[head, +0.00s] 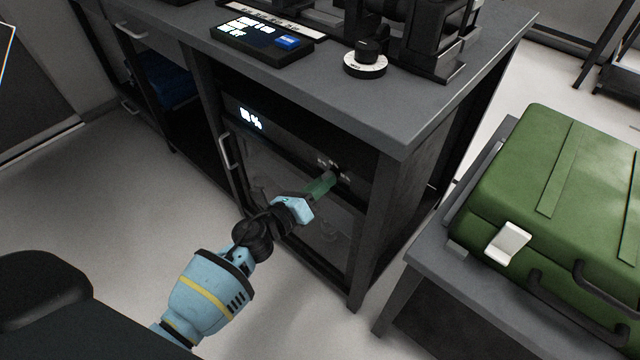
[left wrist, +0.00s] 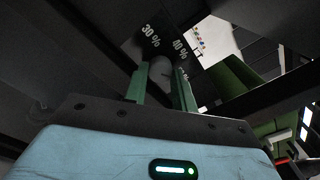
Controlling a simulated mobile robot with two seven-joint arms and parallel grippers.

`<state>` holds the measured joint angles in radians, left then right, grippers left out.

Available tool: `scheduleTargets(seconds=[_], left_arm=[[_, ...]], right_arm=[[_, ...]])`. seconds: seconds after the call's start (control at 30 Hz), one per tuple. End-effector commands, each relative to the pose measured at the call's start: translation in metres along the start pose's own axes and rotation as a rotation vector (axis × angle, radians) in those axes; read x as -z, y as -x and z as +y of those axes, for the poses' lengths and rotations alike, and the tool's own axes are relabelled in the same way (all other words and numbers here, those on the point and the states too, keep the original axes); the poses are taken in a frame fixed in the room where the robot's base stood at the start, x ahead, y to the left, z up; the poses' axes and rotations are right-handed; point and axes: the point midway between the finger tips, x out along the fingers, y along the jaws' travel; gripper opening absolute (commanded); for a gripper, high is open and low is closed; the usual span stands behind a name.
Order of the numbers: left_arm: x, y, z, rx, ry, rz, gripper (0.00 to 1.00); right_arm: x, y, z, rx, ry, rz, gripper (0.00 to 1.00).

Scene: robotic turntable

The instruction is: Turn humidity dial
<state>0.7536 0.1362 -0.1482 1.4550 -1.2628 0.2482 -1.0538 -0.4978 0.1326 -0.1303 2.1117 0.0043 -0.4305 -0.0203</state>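The humidity dial (left wrist: 161,72) is a greyish knob with printed percent marks such as 30 % and 40 % around it. It is on the cabinet's dark front panel and is mostly hidden by my gripper in the head view. My left gripper (head: 331,178) has green fingers and points at the dial. In the left wrist view the fingers (left wrist: 161,84) are apart, one on each side of the knob; firm contact cannot be made out. A lit percent display (head: 250,118) is at the panel's left, its digits blurred. My right gripper is not in view.
The cabinet's glass door with a handle (head: 224,151) lies below the panel. The counter (head: 420,118) above carries a control box (head: 262,42) and a round black knob on a white base (head: 365,64). A green case (head: 560,190) rests on a low table at the right.

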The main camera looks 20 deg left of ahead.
Motion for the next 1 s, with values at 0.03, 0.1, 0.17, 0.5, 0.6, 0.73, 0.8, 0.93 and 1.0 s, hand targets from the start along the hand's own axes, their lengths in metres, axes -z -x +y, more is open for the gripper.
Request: scheduleTargets(seconds=[0.03,0.1,0.17,0.5,0.6,0.73,0.8,0.93,1.0], left_arm=[[0.000,0.000,0.000,0.000,0.000,0.000,0.12],[0.000,0.000,0.000,0.000,0.000,0.000,0.04],[0.000,0.000,0.000,0.000,0.001,0.000,0.04],[-0.001,0.000,0.000,0.001,0.083,-0.002,0.04],[-0.001,0.000,-0.001,0.003,0.146,-0.004,0.04],[-0.001,0.000,-0.001,0.004,0.252,-0.006,0.04],[-0.002,0.000,-0.001,0.006,0.317,-0.008,0.04],[-0.002,0.000,-0.001,0.008,0.442,-0.010,0.04],[-0.002,0.000,-0.001,0.009,0.509,-0.012,0.04]], right_arm=[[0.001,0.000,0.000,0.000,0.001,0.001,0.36],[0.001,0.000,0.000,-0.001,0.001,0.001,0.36],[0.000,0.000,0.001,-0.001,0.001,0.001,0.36],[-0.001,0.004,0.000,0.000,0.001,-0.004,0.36],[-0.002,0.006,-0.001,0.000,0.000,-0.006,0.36],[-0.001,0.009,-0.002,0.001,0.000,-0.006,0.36],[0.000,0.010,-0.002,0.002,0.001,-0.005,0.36],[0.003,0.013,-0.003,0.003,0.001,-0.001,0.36],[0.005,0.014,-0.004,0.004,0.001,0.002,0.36]])
